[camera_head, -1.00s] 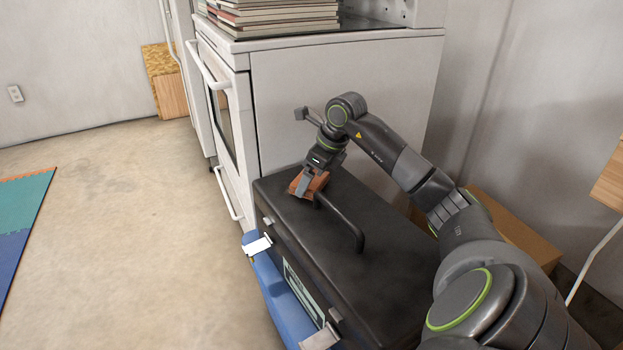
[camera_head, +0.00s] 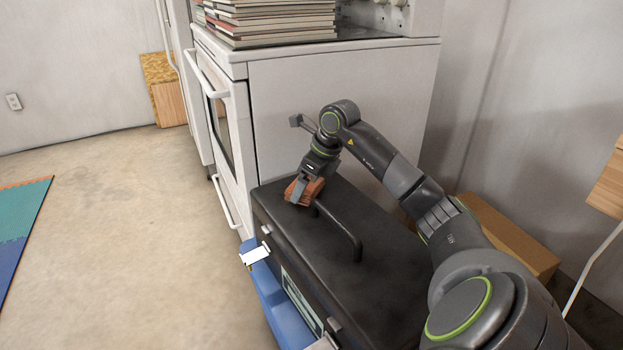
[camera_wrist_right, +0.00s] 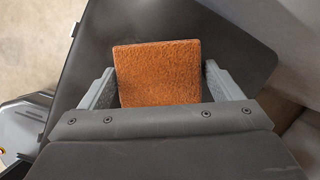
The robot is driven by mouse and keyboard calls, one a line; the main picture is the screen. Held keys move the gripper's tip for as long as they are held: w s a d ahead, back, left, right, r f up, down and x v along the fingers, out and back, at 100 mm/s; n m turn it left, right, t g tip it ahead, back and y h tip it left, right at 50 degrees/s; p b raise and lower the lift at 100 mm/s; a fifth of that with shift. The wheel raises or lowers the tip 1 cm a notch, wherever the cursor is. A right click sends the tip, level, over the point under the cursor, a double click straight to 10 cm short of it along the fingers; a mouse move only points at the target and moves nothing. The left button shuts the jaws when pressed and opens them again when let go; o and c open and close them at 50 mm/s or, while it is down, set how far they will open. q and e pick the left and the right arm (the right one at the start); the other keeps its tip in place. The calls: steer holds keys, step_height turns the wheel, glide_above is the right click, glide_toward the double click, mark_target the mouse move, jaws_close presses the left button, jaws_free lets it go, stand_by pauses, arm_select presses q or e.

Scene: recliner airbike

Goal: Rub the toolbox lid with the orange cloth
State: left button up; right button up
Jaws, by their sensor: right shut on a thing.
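The toolbox has a black lid (camera_head: 367,280) with a raised handle (camera_head: 340,232), and a blue lower body (camera_head: 277,305). My right gripper (camera_head: 303,190) is shut on the orange cloth (camera_head: 295,193) at the far end of the lid. In the right wrist view the orange cloth (camera_wrist_right: 158,73) looks like a thick square pad between the two grey fingers of the gripper (camera_wrist_right: 158,90). The lid (camera_wrist_right: 120,25) lies beneath it. The cloth appears to be on the lid or just above it; I cannot tell if it touches. My left gripper is not in view.
A white stove (camera_head: 330,110) with a stack of books (camera_head: 275,22) on top stands right behind the toolbox. A cardboard-coloured box (camera_head: 505,235) is to the right by the wall. The floor (camera_head: 140,230) to the left is clear up to a coloured mat (camera_head: 15,235).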

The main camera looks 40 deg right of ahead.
steer(key=shift+s+a+p, duration=0.15)
steer(key=shift+a+p, duration=0.2)
steer(key=shift+a, duration=1.2)
steer(key=shift+r, duration=0.2)
steer(key=shift+r+p, duration=1.15)
steer(key=shift+r, duration=0.35)
